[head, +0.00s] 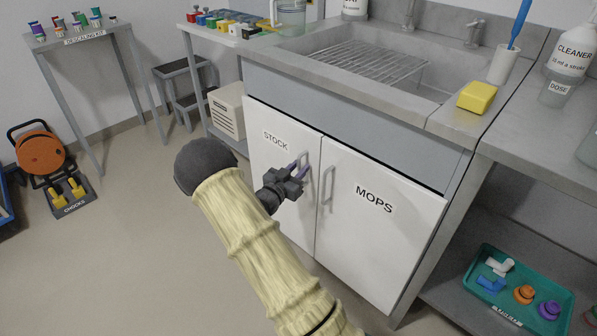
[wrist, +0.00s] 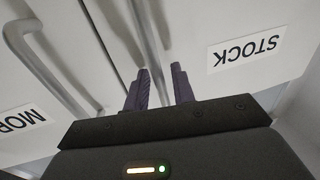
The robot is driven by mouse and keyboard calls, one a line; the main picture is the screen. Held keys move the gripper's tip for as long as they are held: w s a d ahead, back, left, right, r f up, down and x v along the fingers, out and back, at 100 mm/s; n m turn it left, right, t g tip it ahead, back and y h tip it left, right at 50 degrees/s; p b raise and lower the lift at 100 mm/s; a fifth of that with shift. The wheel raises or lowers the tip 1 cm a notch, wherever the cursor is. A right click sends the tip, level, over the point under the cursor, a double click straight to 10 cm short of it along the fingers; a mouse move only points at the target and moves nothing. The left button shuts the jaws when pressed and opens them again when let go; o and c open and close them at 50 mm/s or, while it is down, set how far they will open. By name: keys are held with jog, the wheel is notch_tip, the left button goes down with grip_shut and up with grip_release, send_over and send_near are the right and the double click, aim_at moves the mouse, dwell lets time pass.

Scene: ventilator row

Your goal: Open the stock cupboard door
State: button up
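The stock cupboard door (head: 272,165) is the white left door under the sink, labelled STOCK, and looks shut. Its handle is mostly hidden by my gripper in the head view. In the wrist view the STOCK label (wrist: 246,50) is upside down at the right. My gripper (head: 300,167) is at the handle near the door's right edge. In the wrist view its two dark purple fingers (wrist: 160,84) stand apart, with a pale upright bar, apparently the stock handle (wrist: 150,35), running between them. I see no clear contact on both sides.
The MOPS door (head: 375,225) is just right, with its own handle (head: 327,186) close to my gripper. A grey step stool (head: 182,90) and a beige box (head: 227,110) stand left of the cupboard. The floor (head: 130,230) in front is clear. An orange reel (head: 40,153) is far left.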

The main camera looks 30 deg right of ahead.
jog(key=shift+d, duration=0.15)
grip_shut()
